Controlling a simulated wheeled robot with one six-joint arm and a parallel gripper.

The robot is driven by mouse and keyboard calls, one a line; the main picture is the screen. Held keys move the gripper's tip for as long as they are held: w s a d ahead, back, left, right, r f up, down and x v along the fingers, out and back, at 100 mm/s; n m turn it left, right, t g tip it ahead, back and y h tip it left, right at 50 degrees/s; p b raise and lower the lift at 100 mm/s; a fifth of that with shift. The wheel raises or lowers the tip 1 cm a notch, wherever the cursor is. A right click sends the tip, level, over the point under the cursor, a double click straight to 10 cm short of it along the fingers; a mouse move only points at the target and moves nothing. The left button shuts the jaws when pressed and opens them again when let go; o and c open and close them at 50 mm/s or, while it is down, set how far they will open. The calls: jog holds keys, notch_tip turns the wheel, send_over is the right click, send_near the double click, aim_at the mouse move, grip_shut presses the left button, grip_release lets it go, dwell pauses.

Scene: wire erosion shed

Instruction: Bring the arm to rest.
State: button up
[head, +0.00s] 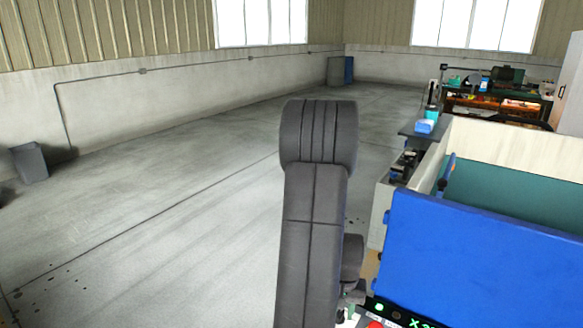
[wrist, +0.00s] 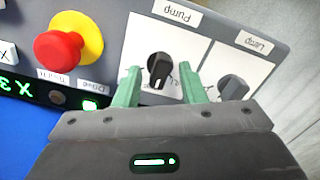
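My arm rises in the middle of the head view, in front of the blue machine (head: 480,265). In the wrist view my gripper (wrist: 160,84) has its two green fingers apart, one on each side of the black Pump knob (wrist: 158,70). A gap seems to show between the fingers and the knob; I cannot tell whether either touches it.
The panel also has a red emergency button (wrist: 58,52) on a yellow ring and a Lamp knob (wrist: 233,88). A workbench (head: 495,105) stands at the back right. A grey bin (head: 29,163) stands by the left wall.

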jog(key=n+p, duration=0.3)
jog(key=n, duration=0.3)
jog(key=shift+r+p, duration=0.15)
jog(key=shift+p, duration=0.2)
jog(key=shift+r+b, duration=0.35)
jog(key=shift+r, duration=1.8)
jog(key=shift+a, duration=0.1)
